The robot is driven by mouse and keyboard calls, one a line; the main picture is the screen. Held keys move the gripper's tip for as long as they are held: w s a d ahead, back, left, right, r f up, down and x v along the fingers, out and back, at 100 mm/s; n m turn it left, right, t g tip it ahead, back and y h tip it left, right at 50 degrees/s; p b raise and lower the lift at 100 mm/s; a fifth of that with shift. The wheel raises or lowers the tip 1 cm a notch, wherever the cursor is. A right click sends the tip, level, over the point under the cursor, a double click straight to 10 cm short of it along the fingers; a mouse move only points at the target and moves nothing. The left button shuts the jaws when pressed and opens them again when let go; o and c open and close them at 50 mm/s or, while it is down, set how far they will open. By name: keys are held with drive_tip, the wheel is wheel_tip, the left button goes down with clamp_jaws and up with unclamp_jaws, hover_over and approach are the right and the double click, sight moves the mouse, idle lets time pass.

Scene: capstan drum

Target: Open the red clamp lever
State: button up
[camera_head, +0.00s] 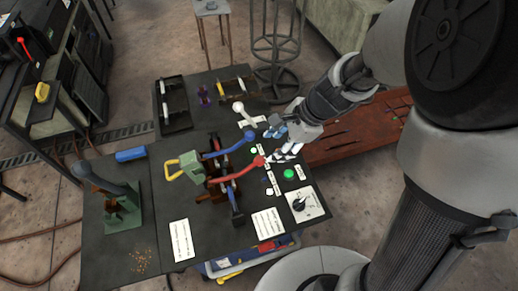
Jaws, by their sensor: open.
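The red clamp lever (237,173) is on the drum assembly in the middle of the dark table. It slopes up to the right from the assembly and ends in a round red knob. My gripper (273,146) comes in from the upper right and is open. Its fingers are close to the red knob, just right of and above it in the picture. I cannot tell whether they touch it. A blue lever (233,146) stands just behind the red one, its knob near the gripper's far finger. The drum (209,173) is partly hidden by the levers.
A white-knobbed lever (246,116) stands behind the gripper. A green button (289,174) and a rotary switch (300,201) are at the right edge. A yellow handle (173,170), blue block (130,155) and green vise (122,208) are to the left.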

sight(262, 158)
drive_tip(key=b+x, duration=0.4)
drive_tip(key=x, duration=0.8)
drive_tip(key=shift+r, duration=0.1)
clamp_jaws()
